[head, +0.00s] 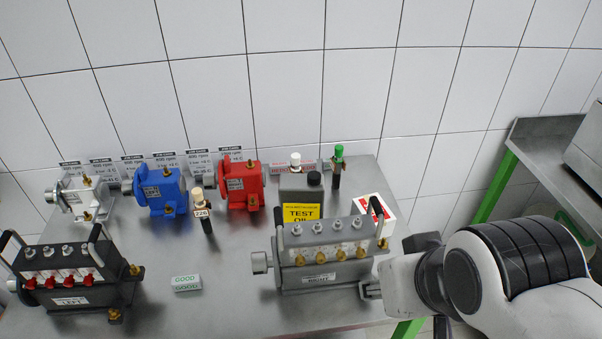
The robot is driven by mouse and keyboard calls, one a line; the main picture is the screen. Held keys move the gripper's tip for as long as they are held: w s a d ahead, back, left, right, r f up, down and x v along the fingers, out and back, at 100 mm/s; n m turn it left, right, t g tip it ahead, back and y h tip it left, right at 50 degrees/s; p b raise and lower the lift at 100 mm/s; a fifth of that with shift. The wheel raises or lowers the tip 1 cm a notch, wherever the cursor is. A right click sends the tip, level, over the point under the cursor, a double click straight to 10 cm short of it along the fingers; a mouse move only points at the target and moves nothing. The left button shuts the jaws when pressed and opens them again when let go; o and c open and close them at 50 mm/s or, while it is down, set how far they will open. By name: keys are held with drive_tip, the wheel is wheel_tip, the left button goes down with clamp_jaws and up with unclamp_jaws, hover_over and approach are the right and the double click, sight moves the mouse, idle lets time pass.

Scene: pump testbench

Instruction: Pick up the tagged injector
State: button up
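The tagged injector (204,229) stands upright in the middle of the steel bench. It has a cream top, a dark body and a white tag that seems to read 226. My gripper (367,291) is at the lower right, low beside the right end of the grey pump marked RIGHT (325,273). It is well to the right of the tagged injector and apart from it. The fingers are small and partly hidden, so I cannot tell whether they are open or shut.
Blue (162,192) and red (240,184) pumps flank the tagged injector behind. A black pump marked LEFT (72,284) stands front left. White-topped (295,162) and green-topped (338,168) injectors stand at the back. A GOOD block (186,283) lies in front; bench around it is clear.

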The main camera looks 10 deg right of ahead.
drive_tip(key=shift+w, duration=0.1)
drive_tip(key=w+a+n+t+y, duration=0.1)
drive_tip(key=w+a+t+y, duration=0.15)
drive_tip(key=w+a, duration=0.8)
drive_tip(key=w+a+n+t+y, duration=0.1)
drive_tip(key=w+a+t, duration=0.35)
drive_tip(key=w, duration=1.05)
drive_tip(key=w+a+f+n+t+y, duration=0.1)
drive_tip(key=w+a+f+y, duration=0.2)
drive_tip(key=a, duration=0.7)
drive_tip(key=n+t, duration=0.1)
approach(197, 199)
drive_tip(key=r+x, duration=0.1)
drive_tip(key=x, duration=0.2)
drive_tip(key=shift+a+f+h, duration=0.15)
drive_tip(key=shift+f+h, duration=0.1)
drive_tip(key=shift+f, duration=0.3)
drive_tip(key=shift+w+a+f+n, duration=0.15)
drive_tip(key=shift+w+a, duration=0.1)
drive_tip(key=shift+w, duration=0.35)
drive_tip(key=shift+w+a+f+n, duration=0.1)
drive_tip(key=shift+w+a+n, duration=0.1)
drive_tip(key=shift+w, duration=0.45)
